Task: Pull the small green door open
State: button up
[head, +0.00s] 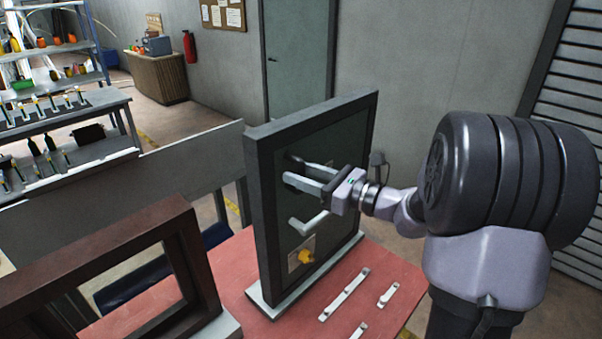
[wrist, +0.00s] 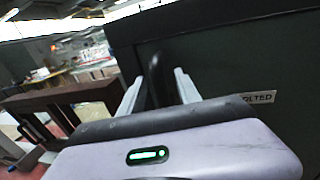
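The small green door (head: 345,138) is a dark green panel upright in a dark frame (head: 262,200) on the red table; it looks shut. It also fills the right of the wrist view (wrist: 235,60). My gripper (head: 291,170) is in front of the door's upper part with its fingers apart. In the wrist view, a dark upright bar (wrist: 158,80), apparently a handle, stands between the two fingers (wrist: 159,88). Gaps seem to show beside it; contact at the tips is hidden. A pale lever (head: 308,222) and a yellow knob (head: 304,257) sit lower on the door side.
A label (wrist: 258,97) ending in "OLTED" is on the panel. A brown empty frame (head: 190,250) stands at left. Several pale bars (head: 345,295) lie on the red table (head: 238,265) right of the door frame. A grey wall and shelves are behind.

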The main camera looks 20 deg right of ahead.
jog(key=shift+w+a, duration=0.1)
grip_shut()
dwell(1.4)
